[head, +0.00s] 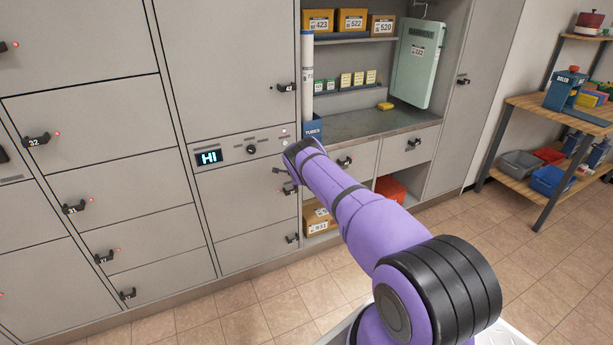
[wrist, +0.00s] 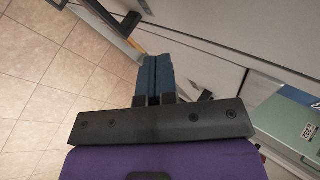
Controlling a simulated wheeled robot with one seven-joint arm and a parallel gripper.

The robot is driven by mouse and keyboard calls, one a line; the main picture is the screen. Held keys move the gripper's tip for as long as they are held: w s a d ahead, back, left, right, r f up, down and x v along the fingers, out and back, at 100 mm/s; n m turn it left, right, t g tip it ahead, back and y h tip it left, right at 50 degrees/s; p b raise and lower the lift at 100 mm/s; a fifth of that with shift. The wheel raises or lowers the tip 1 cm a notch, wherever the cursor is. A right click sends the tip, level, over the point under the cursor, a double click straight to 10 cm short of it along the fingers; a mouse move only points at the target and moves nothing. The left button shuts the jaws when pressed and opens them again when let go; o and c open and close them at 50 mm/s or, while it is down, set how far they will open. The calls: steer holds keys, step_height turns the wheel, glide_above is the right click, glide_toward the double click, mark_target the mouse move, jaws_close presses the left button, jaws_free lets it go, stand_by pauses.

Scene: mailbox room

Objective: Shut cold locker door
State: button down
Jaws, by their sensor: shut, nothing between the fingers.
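A grey locker column holds a lit "HI" display (head: 208,156) and a knob. I take this column for the cold locker, but no label confirms it. Its tall upper door (head: 225,65), with a dark handle at its right edge, looks flush with the front. The door below the display (head: 240,200) also looks flush. My gripper (head: 279,171) is in front of that lower door, near its dark handle (head: 291,190); whether they touch is unclear. In the wrist view my gripper's blue fingers (wrist: 153,80) are together and empty, beside a pale panel.
Numbered lockers (head: 90,190) fill the left. Right of the column is an open bay with shelves, a counter (head: 365,122) and a hanging green garment box (head: 418,60). A wooden rack (head: 550,115) stands far right. The tiled floor (head: 480,250) is clear.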

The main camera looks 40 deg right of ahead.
steer(key=s+a+r, duration=0.2)
steer(key=s+r, duration=0.4)
steer(key=s, duration=0.1)
steer(key=shift+r, duration=0.25)
stand_by(0.5)
